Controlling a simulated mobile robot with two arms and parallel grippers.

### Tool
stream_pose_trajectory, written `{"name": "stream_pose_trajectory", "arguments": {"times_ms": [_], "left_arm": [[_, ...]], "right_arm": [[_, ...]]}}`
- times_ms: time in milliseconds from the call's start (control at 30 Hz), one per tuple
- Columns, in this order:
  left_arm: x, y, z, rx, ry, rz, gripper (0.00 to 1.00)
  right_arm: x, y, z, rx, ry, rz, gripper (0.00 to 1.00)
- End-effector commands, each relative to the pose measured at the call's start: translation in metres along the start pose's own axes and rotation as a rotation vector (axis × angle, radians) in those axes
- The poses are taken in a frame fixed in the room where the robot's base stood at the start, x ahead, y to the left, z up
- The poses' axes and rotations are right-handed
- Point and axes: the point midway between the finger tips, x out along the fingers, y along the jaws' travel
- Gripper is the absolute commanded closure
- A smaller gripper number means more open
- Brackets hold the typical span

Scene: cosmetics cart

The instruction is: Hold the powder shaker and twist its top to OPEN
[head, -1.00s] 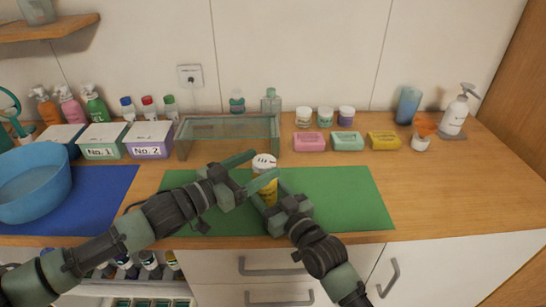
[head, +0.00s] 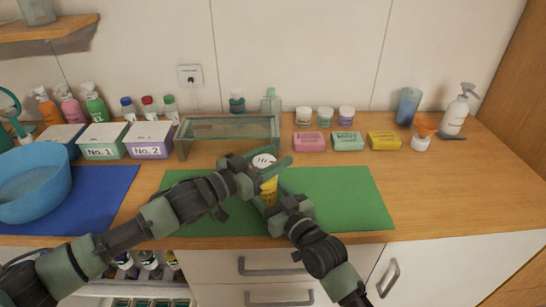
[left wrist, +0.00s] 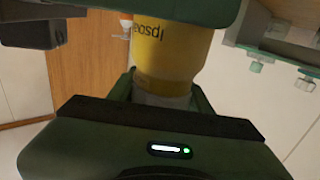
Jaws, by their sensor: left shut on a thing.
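The powder shaker (head: 268,186) has a yellow body and a white top (head: 264,160). It stands upright over the green mat (head: 340,195). My left gripper (head: 267,164) reaches in from the left and is shut on the white top. In the left wrist view the yellow body (left wrist: 170,50) shows lettering upside down, with the white top (left wrist: 162,95) between the fingers. My right gripper (head: 276,193) comes from below right and is shut around the lower body, which it partly hides.
A glass stand (head: 228,128) is close behind the grippers. Pink, green and yellow soaps (head: 384,141) and small jars (head: 325,116) stand at the back right. A blue basin (head: 35,190) and labelled boxes (head: 150,140) are on the left. The mat's right part is clear.

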Motion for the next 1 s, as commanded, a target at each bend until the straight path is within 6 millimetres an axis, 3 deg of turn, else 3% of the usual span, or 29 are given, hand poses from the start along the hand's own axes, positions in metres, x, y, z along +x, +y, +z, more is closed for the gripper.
{"name": "stream_pose_trajectory", "arguments": {"times_ms": [700,733,800,1000], "left_arm": [[0.0000,-0.0019,-0.0016,-0.001,0.004,-0.128,0.91],[0.0000,-0.0019,-0.0016,-0.001,0.004,-0.128,0.48],[-0.0001,-0.0021,-0.0015,-0.001,0.003,-0.128,0.29],[-0.0004,-0.0029,-0.0007,0.000,0.002,-0.130,0.28]], "right_arm": [[0.0001,-0.0009,0.0011,0.000,-0.003,-0.001,0.88],[0.0001,-0.0009,0.0011,0.000,-0.003,-0.001,0.88],[0.0000,-0.0008,0.0011,0.000,-0.003,-0.001,0.88],[0.0000,-0.0005,0.0011,0.000,-0.002,-0.001,0.88]]}}
